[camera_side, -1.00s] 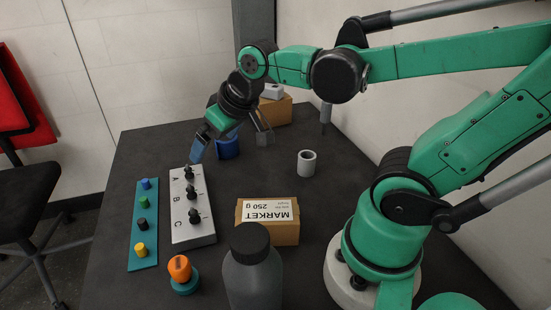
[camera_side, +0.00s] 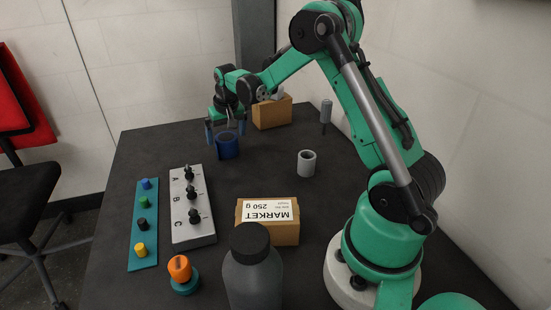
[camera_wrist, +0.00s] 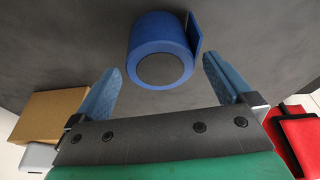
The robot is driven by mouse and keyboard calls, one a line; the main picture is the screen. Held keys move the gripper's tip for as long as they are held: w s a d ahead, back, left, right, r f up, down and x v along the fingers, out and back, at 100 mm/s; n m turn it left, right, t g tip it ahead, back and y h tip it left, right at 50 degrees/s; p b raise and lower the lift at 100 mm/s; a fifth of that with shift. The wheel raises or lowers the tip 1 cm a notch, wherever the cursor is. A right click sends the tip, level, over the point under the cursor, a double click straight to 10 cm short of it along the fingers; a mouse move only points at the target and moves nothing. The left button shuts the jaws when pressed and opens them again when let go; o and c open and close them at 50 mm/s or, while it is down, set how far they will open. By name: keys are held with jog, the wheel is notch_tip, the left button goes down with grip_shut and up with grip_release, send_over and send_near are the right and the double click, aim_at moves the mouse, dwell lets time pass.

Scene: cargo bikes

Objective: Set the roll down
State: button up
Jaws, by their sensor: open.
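In the wrist view my gripper (camera_wrist: 160,68) is open and the roll lies mostly beyond the fingertips. I see no finger touching it.
A grey cup-like ring (camera_side: 306,163) stands to the right. In front are a labelled carton (camera_side: 267,232), a grey panel with black knobs (camera_side: 180,225), a teal peg strip (camera_side: 143,226) and a dark bottle (camera_side: 252,283).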

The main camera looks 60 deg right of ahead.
aim_at(226, 137)
jog(key=shift+x, duration=1.8)
jog(key=c, duration=1.3)
jog(key=shift+r, duration=0.15)
